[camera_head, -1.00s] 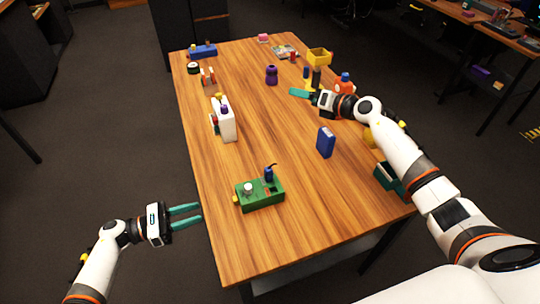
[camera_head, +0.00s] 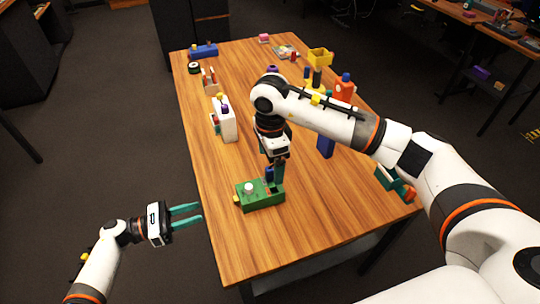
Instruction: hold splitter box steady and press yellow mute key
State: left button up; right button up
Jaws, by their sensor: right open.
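A green box (camera_head: 262,198) with a white round knob (camera_head: 249,188) on top stands near the table's front left; I take it as the splitter box. A small yellow key (camera_head: 236,198) sticks out of its left end. A dark blue part (camera_head: 269,174) rises at its back right. My left gripper (camera_head: 187,216) is open and empty, off the table's left edge, pointing toward the box.
The wooden table (camera_head: 310,215) is clear in front of and left of the box. A blue block (camera_head: 325,146) is partly hidden by my right arm.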

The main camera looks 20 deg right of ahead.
aim_at(270, 185)
notch_tip(270, 185, down, 11)
jog(key=shift+f, duration=0.1)
dwell(0.3)
jog(key=c, duration=1.1)
pick_arm(q)
grip_shut()
dwell(0.9)
